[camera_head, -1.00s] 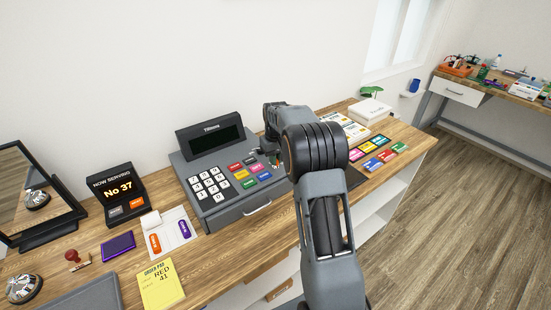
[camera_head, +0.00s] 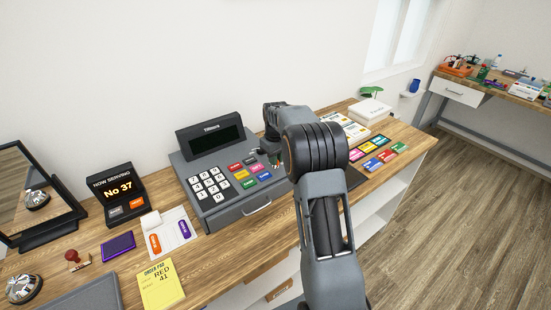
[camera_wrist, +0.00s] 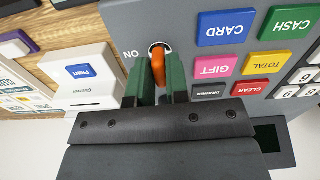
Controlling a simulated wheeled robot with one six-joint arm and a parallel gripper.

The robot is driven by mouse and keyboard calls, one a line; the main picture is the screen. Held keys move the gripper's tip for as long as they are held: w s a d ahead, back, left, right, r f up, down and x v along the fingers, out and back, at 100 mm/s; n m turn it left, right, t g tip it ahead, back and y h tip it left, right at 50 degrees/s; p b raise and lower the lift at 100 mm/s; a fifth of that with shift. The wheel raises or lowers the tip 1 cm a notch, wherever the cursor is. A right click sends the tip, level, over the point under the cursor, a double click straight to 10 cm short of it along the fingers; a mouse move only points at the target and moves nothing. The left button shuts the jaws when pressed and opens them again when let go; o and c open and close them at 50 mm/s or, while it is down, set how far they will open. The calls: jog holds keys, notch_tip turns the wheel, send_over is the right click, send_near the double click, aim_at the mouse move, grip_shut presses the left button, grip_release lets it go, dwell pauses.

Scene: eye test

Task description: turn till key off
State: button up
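The till (camera_head: 220,217) stands on the counter in the head view, with its display, number keys and coloured buttons facing me. In the wrist view its grey panel (camera_wrist: 125,20) fills the upper middle. The orange till key (camera_wrist: 157,62) sits in a round lock (camera_wrist: 157,46) on that panel. Lettering that reads ON upside down is just left of the lock. My gripper (camera_wrist: 162,78) has its two green fingers close on either side of the key, seemingly touching it. The lower part of the key is hidden between them. In the head view my arm covers most of the gripper.
Close to the lock in the wrist view are the CARD button (camera_wrist: 226,28) and the GIFT button (camera_wrist: 214,67). A white card reader (camera_wrist: 88,75) lies to the left.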

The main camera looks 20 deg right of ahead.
jog(key=o, duration=0.4)
jog(key=shift+r, duration=0.1)
notch_tip(320, 180, up, 14)
jog(key=shift+b, duration=0.35)
jog(key=shift+f, duration=0.2)
dwell(0.3)
